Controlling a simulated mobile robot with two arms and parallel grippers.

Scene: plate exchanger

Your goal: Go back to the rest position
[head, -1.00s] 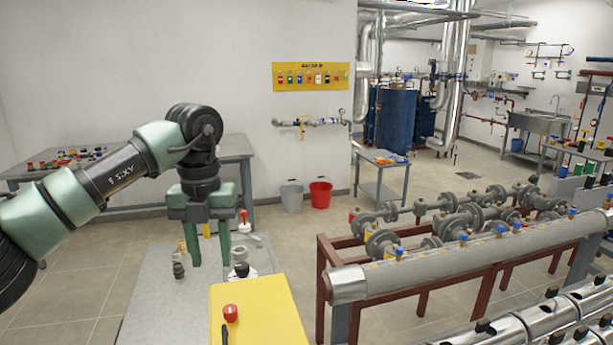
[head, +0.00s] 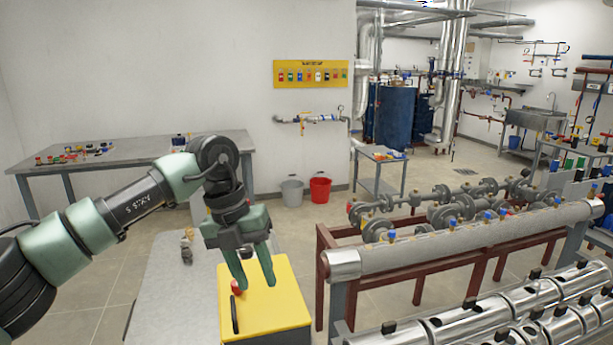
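My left gripper (head: 257,283) comes in from the left in the head view, with its fingers pointing down and tilted. The two fingers are apart with nothing seen between them. The fingertips show in front of the yellow box (head: 288,305), close to its red button (head: 237,287); whether they touch it I cannot tell. My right gripper is not in view.
A grey work table (head: 165,275) lies under the arm, with small brass and dark fittings (head: 187,246) on it. A flanged pipe rack (head: 440,240) fills the right. A grey bucket (head: 292,192) and a red bucket (head: 320,190) stand by the wall. Open floor lies between.

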